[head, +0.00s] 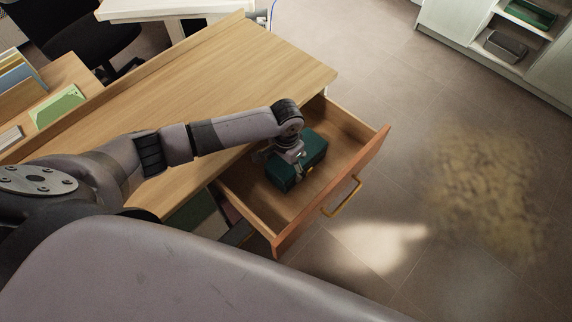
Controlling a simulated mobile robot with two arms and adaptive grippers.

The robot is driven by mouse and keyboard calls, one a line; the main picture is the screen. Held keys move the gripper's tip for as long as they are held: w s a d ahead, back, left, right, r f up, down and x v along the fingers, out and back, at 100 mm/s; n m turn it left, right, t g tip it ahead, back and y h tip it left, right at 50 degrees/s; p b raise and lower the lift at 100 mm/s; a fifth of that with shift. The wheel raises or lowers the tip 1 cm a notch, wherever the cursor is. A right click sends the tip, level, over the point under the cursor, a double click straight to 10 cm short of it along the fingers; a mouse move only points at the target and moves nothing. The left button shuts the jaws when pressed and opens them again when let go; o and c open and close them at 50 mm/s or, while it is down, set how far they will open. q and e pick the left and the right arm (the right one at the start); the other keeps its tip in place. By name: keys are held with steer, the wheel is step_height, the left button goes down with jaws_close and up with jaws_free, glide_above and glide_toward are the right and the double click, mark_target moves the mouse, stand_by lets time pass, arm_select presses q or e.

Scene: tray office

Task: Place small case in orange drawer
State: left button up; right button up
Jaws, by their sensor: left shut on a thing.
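The orange drawer (332,181) is pulled open from the wooden desk, with a brass handle on its front. The small case (313,152) is dark green and box-shaped. It is within the drawer's outline, near its back half; I cannot tell whether it rests on the drawer floor. My left gripper (292,168) reaches down over the case and is shut on it. The wrist and fingers hide part of the case. My right gripper is not in view.
The wooden desk (215,75) has a wide clear top. Green and blue folders lie at the left. A white cabinet (465,30) with open shelves holds a green item and a grey case at the upper right. A black chair (95,38) stands behind the desk. The floor before the drawer is clear.

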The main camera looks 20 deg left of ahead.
arm_select(q)
steer(key=shift+f, duration=0.15)
steer(key=o, duration=1.2)
steer(key=shift+o, duration=1.1)
step_height(320, 180, up, 12)
steer(key=p, duration=0.1)
steer(key=shift+r, duration=0.2)
